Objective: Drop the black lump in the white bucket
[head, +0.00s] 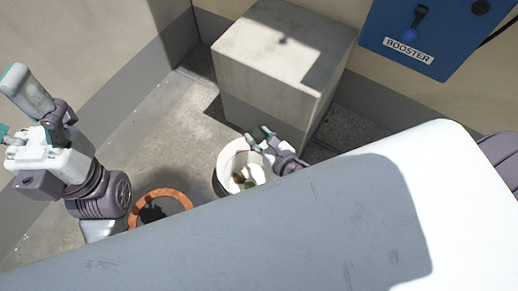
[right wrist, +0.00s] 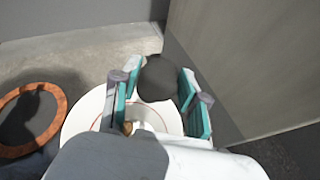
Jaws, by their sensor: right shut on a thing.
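The black lump (right wrist: 158,78) is a dark, rounded piece held between the teal finger pads of my right gripper (right wrist: 160,84) in the right wrist view. In the head view this gripper (head: 264,138) is over the rim of the white bucket (head: 227,157), and the lump cannot be made out there. The bucket's white rim (right wrist: 82,122) also shows below the gripper in the right wrist view. Small brown and green things lie inside the bucket. My left gripper (head: 12,104) is at the far left with its fingers apart, partly cut off by the picture edge, with nothing seen in it.
An orange-rimmed round container (head: 172,193) with a dark inside stands left of the bucket. A tall grey block (head: 270,82) stands close behind the bucket. A blue BOOSTER box (head: 420,35) is on the wall at upper right. Bare floor lies left of the block.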

